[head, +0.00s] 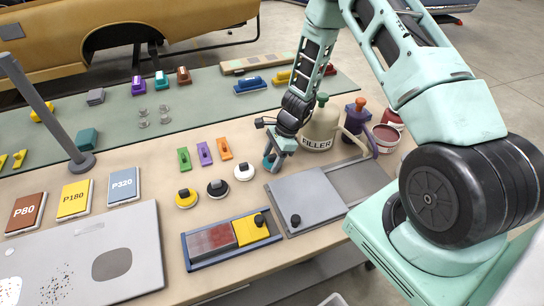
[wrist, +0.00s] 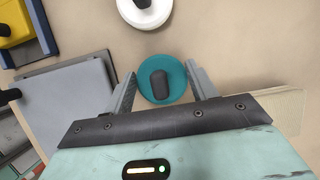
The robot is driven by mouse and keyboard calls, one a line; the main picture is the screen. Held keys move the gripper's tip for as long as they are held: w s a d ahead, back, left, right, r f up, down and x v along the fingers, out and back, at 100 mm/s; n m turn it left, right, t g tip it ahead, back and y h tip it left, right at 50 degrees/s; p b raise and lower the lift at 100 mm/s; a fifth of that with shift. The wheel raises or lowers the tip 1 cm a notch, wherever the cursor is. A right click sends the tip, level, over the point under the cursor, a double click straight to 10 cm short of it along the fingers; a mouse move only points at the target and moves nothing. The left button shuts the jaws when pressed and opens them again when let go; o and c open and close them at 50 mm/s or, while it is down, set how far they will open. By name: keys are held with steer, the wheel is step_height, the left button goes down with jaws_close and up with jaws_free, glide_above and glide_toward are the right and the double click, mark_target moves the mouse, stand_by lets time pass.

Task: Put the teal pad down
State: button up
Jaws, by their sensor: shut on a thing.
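The teal pad (wrist: 178,92) is a round disc with a dark knob on top. In the wrist view it sits between the two fingers of my gripper (wrist: 162,82), which meet its rim on both sides. In the head view my gripper (head: 275,160) is low over the table, right of the white pad, and the teal pad (head: 268,162) shows partly behind the fingers. Whether the pad touches the table I cannot tell. The yellow pad (head: 186,202), black pad (head: 217,194) and white pad (head: 244,177) lie in a row to the left.
A grey board with a lidded panel (head: 305,196) lies in front, and a blue tray (head: 210,265) nearer the left. Bare tabletop (wrist: 255,50) shows right of the teal pad.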

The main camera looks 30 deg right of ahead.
steer(key=shift+f, duration=0.1)
steer(key=shift+f, duration=0.1)
steer(key=o, duration=0.9)
